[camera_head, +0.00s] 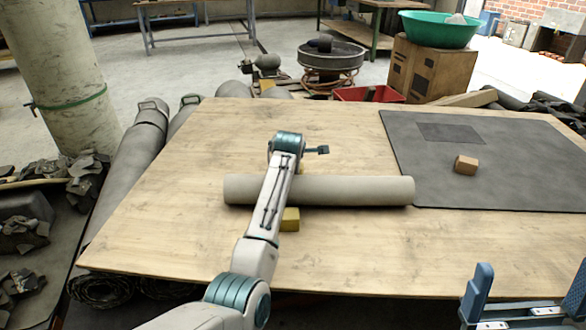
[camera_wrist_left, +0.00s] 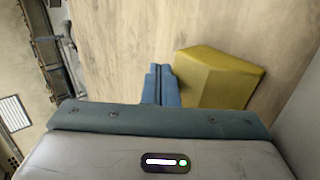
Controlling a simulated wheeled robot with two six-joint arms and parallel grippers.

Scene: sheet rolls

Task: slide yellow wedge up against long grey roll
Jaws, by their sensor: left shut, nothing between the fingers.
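The long grey roll (camera_head: 350,191) lies across the wooden table. My left arm reaches over it, and my left gripper (camera_head: 324,150) is just beyond its far side, pointing right. In the left wrist view my left gripper (camera_wrist_left: 160,84) has its blue fingers shut and empty. A yellow wedge (camera_wrist_left: 217,77) lies on the wood right beside them; my arm mostly hides this spot in the head view. A pale grey surface at the wrist view's right edge looks like the roll. Another yellow piece (camera_head: 290,219) sits at the roll's near side. My right gripper (camera_head: 524,290) is open and empty.
A dark grey mat (camera_head: 540,160) covers the table's right side, with a small brown block (camera_head: 466,165) on it. A cardboard box (camera_head: 430,70) stands behind the table.

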